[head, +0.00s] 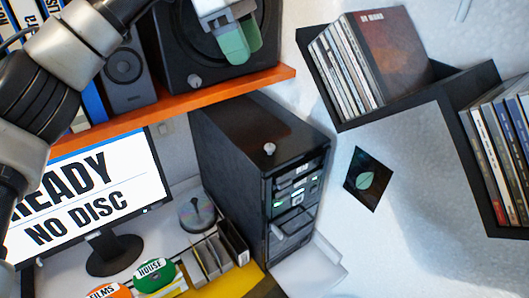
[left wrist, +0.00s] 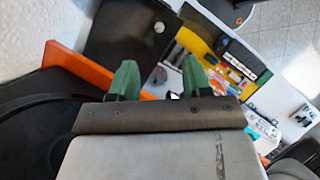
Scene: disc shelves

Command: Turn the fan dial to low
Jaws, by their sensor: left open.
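My left gripper (head: 240,45) hangs at the top of the head view, in front of a black box with a round front (head: 175,50). Its green fingers also show in the left wrist view (left wrist: 158,78), apart with nothing between them. A small pale knob (head: 194,80) sits low on the black box. Another pale knob (head: 269,148) stands on top of the black computer tower (head: 235,130), below and right of the gripper; it also shows in the left wrist view (left wrist: 159,27), beyond the fingers. No label shows which knob is the fan dial, and their settings cannot be read. My right gripper is out of view.
An orange shelf (head: 180,108) runs between the gripper and the tower's top. A monitor (head: 90,195) stands left of the tower. A black wall shelf (head: 440,88) holds disc cases at the right. Open space lies above the tower's right part.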

